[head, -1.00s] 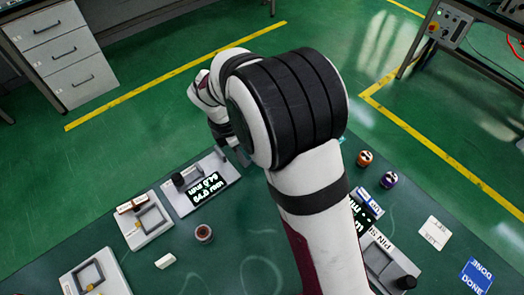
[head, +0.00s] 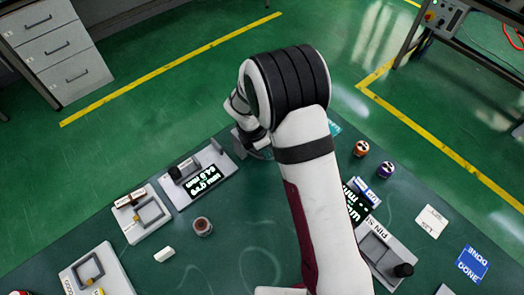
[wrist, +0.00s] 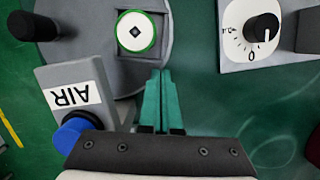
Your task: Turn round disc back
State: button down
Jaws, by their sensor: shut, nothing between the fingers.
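A grey round disc (wrist: 178,55) is at the top of the wrist view, partly cut off by the frame edge. A square pocket in it holds a round white piece (wrist: 149,33) with a green rim and a dark centre. A dark upright handle (wrist: 35,26) stands at the disc's left; I cannot tell if it is fixed to the disc. My gripper (wrist: 160,74) has teal fingers, shut and empty. Their tips overlap the disc's near edge in the picture, just below the pocket; contact is unclear.
A grey block labelled AIR (wrist: 73,96) with a blue button (wrist: 72,134) is close at left of the fingers. A white dial panel (wrist: 232,52) is at right. In the head view, a gauge with a display (head: 203,178) and trays (head: 128,235) lie left; a dark-handled fixture (head: 372,252) is right.

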jog(key=shift+d+n, duration=0.8)
jog(key=shift+d, duration=0.25)
jog(key=shift+w+d, duration=0.1)
jog(key=shift+d, duration=0.15)
jog(key=shift+a, duration=0.1)
